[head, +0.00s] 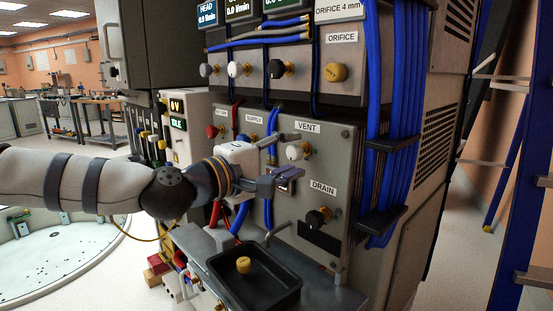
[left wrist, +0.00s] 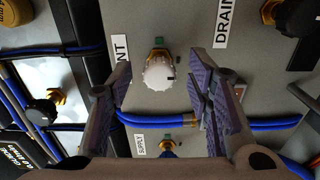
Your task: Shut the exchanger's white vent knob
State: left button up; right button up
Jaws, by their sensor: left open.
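The white vent knob (head: 296,151) sits on a brass stem below the VENT label on the grey exchanger panel (head: 345,150). My left gripper (head: 288,160) is open in front of the panel, close to this knob. In the left wrist view the white knob (left wrist: 159,74) shows between the two spread fingers of the left gripper (left wrist: 166,76), with a gap on each side. I see no finger touching it. How far the fingertips are from it in depth is hard to tell. My right gripper is in neither view.
A black drain knob (head: 318,218) sits below the vent. Blue supply hoses (head: 267,212) run close under the left gripper. A thick blue hose bundle (head: 400,120) hangs at the panel's right. A black tray (head: 285,296) holding a yellow part stands below.

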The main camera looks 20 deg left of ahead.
pick_arm(q)
jog(key=v, duration=1.1)
jog(key=shift+s+a, duration=0.1)
jog(key=shift+a, duration=0.05)
